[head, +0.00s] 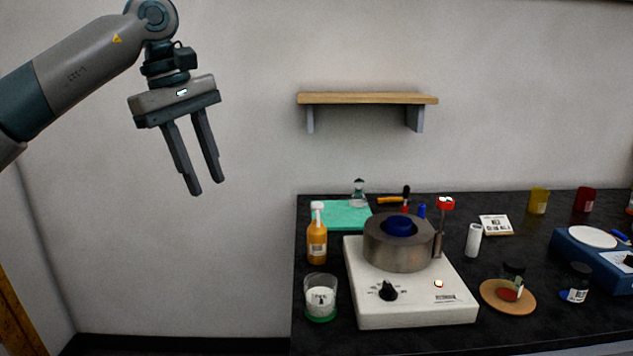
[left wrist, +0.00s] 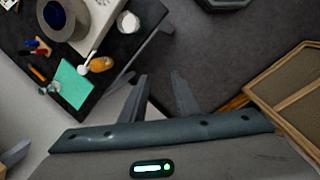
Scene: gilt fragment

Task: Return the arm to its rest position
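My left gripper (head: 207,188) hangs in the air at the upper left of the head view, left of the bench and well above the floor. Its two fingers point down and stand apart with nothing between them. In the left wrist view the two fingers (left wrist: 160,84) are also apart, with only floor behind them. The left arm comes in from the left edge and bends down at the wrist. My right gripper and right arm do not show in either view.
A black bench (head: 465,320) at right carries a hot plate (head: 420,307) with a metal pot (head: 385,254), an orange bottle (head: 317,240), a beaker (head: 320,298) and a green mat (head: 343,213). A wall shelf (head: 365,98) is bare. A wooden-framed panel (left wrist: 290,95) stands right of the gripper.

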